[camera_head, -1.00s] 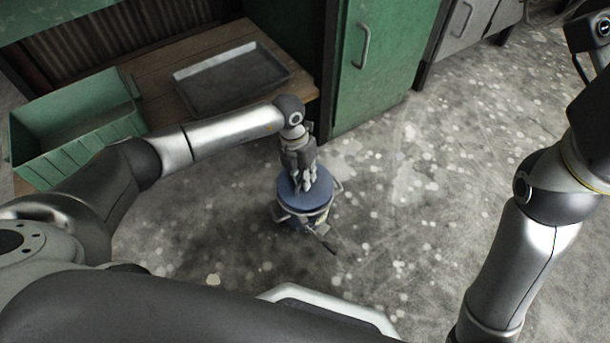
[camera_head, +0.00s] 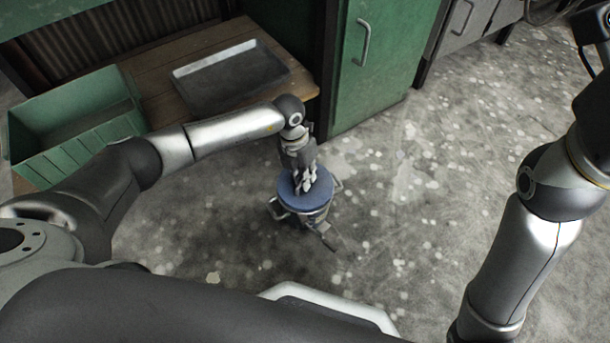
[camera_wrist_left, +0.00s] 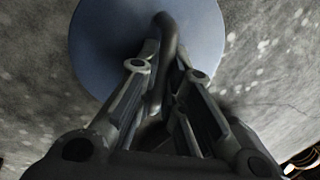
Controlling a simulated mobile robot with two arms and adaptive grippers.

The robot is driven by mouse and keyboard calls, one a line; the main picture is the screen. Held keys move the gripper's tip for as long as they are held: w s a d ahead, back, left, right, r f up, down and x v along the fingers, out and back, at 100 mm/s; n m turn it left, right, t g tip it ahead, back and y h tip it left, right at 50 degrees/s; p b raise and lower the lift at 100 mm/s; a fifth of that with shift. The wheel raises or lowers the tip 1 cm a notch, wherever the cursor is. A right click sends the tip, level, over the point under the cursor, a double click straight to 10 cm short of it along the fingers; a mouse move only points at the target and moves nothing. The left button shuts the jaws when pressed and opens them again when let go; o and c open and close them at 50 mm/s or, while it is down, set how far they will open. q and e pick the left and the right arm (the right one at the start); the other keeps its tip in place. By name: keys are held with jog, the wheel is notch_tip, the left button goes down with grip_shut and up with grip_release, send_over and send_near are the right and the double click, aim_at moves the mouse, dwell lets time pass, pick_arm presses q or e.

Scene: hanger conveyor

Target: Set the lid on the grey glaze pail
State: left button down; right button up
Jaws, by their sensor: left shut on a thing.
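The lid (camera_head: 291,200) is a round blue disc with a dark curved handle. It lies level over the grey glaze pail (camera_head: 305,217), which stands on the floor with metal handles at its sides. I cannot tell whether the lid touches the rim all round. My left gripper (camera_head: 307,182) points down at the lid and is shut on its handle. In the left wrist view the lid (camera_wrist_left: 95,40) fills the top middle, its handle between the fingers, and it hides the pail. My right arm is at the right edge; its gripper is out of view.
A wooden bench (camera_head: 160,105) at the upper left bears a grey tray (camera_head: 205,105) and a green bin (camera_head: 50,160). A green cabinet (camera_head: 375,80) stands behind the pail. A dark-handled object (camera_head: 325,233) juts out at the pail's front right. The speckled floor (camera_head: 420,220) to the right is clear.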

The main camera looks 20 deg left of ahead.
pick_arm(q)
jog(key=shift+f, duration=0.5)
dwell(0.8)
jog(key=c, duration=1.8)
grip_release()
jog(key=o, duration=0.6)
jog(key=shift+c, duration=0.2)
notch_tip(320, 180, up, 12)
jog(key=a, duration=0.2)
jog(key=shift+w+a+f, duration=0.15)
jog(key=shift+w, duration=0.15)
